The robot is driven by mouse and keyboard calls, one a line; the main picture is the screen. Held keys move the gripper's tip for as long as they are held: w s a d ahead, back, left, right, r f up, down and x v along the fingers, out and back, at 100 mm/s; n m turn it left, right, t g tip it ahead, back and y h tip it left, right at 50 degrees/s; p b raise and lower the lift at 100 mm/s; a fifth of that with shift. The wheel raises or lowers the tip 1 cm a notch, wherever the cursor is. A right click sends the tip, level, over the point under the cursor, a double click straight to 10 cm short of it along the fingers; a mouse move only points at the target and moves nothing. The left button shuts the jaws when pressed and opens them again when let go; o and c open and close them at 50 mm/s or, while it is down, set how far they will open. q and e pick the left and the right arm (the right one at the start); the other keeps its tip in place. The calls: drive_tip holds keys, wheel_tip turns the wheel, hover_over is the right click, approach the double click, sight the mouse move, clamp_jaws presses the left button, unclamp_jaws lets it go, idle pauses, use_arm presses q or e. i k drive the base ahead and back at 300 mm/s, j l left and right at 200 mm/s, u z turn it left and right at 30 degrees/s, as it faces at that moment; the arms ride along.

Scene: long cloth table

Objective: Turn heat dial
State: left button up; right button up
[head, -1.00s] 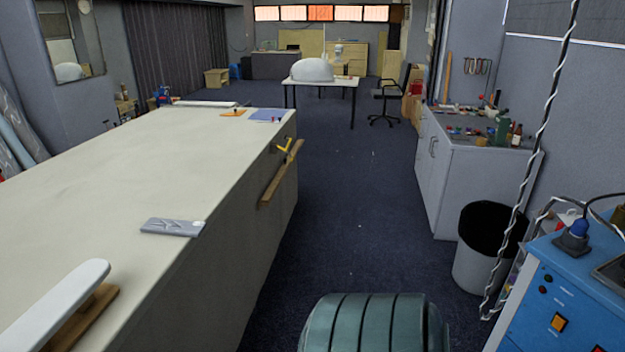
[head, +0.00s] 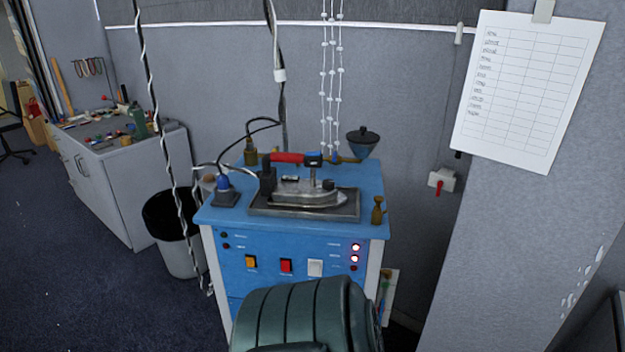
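The cabinet front carries an orange switch (head: 251,261), a red switch (head: 286,266), a white switch (head: 315,268) and lit red lamps (head: 355,248). No marked dial can be made out on the front. Neither of my grippers is in view.
A black bin (head: 167,215) stands left of the cabinet, beside a grey tool cabinet (head: 125,185). Hoses and cables hang above the iron. A brass fitting (head: 377,211) stands at the right edge. A paper chart (head: 525,90) hangs on the right wall. Floor at left is open.

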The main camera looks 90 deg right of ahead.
sight(328, 184)
drive_tip(key=z, duration=2.75)
